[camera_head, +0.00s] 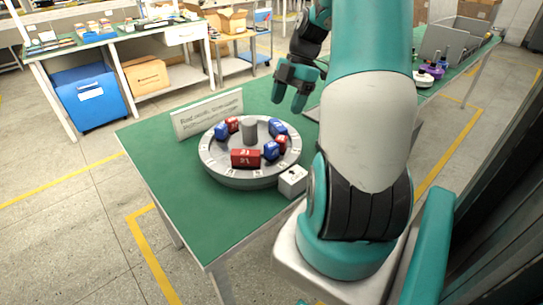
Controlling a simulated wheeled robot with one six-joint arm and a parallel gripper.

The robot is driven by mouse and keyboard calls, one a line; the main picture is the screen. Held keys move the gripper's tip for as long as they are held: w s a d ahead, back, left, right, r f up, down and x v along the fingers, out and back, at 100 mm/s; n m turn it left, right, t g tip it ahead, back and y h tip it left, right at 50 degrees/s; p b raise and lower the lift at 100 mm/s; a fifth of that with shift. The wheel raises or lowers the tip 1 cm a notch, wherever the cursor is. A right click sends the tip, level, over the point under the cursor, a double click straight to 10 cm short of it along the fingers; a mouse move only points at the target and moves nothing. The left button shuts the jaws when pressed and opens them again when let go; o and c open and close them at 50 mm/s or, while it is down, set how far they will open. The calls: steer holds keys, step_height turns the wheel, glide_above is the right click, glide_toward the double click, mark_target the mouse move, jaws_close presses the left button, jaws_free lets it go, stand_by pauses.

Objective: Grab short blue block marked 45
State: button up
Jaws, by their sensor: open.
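A round grey hub (214,160) with a central post stands on the green table. Several red and blue blocks sit around its top. One blue block (271,150) is at the front right, another blue block (277,127) at the back right, and a third blue block (222,131) at the back left. The markings on the blue ones are too small to read, so I cannot tell which is 45. My gripper (290,98) is open and empty, raised above the table behind and to the right of the hub.
A wider red block (245,158) is at the hub's front. A small white box (293,180) stands close to the hub's right front. A sign (208,114) stands behind the hub. The green table (160,158) is clear at the left.

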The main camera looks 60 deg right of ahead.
mark_target(272, 145)
steer(key=x, duration=0.7)
steer(key=shift+a+f, duration=0.1)
steer(key=shift+f, duration=0.1)
steer(key=shift+w+p+x, duration=0.2)
steer(key=shift+p+x, duration=0.4)
steer(key=shift+x, duration=2.2)
steer(key=c, duration=1.1)
